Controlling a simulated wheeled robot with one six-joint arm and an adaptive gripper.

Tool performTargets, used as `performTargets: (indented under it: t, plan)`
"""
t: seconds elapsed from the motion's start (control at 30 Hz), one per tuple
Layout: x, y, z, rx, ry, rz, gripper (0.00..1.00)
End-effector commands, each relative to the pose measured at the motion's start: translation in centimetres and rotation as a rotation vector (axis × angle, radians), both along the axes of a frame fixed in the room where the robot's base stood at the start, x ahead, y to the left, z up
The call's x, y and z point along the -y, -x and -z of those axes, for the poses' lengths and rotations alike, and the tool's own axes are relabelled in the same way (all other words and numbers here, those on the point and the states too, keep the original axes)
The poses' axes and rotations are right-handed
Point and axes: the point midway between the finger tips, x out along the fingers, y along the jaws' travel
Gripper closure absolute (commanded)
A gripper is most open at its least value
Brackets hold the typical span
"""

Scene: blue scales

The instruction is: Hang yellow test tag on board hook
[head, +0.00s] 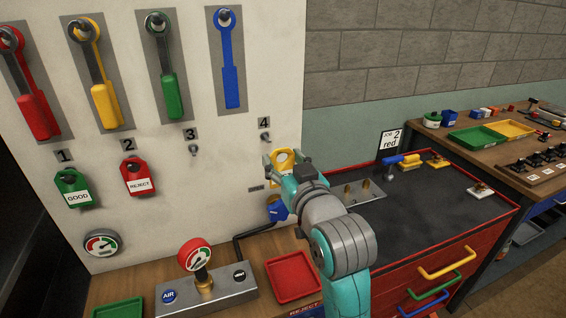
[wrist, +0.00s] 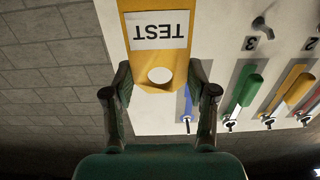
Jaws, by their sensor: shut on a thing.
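The yellow test tag (head: 284,156) is held in my gripper (head: 283,162), just to the right of and below the small hook (head: 265,137) under number 4 on the white board (head: 230,180). In the wrist view the tag (wrist: 160,62) sits between the two fingers of my gripper (wrist: 160,82). Its round hole and white TEST label show, with the lettering upside down. The tag hides part of the board there, and I cannot tell whether it touches the board or hook.
A green GOOD tag (head: 73,190) and a red REJECT tag (head: 137,177) hang under 1 and 2. The hook under 3 (head: 193,151) is empty. Below are a gauge stand (head: 200,282), a red tray (head: 293,277) and a blue fitting (head: 277,208).

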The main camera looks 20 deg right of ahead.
Motion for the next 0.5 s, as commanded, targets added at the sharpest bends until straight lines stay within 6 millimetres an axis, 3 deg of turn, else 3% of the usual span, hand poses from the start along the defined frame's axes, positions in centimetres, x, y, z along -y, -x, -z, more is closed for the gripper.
performTargets:
  t: [0.5]
  plan:
    - [0.0, -2.6, 0.1, 0.0, 0.0, 0.0, 0.76]
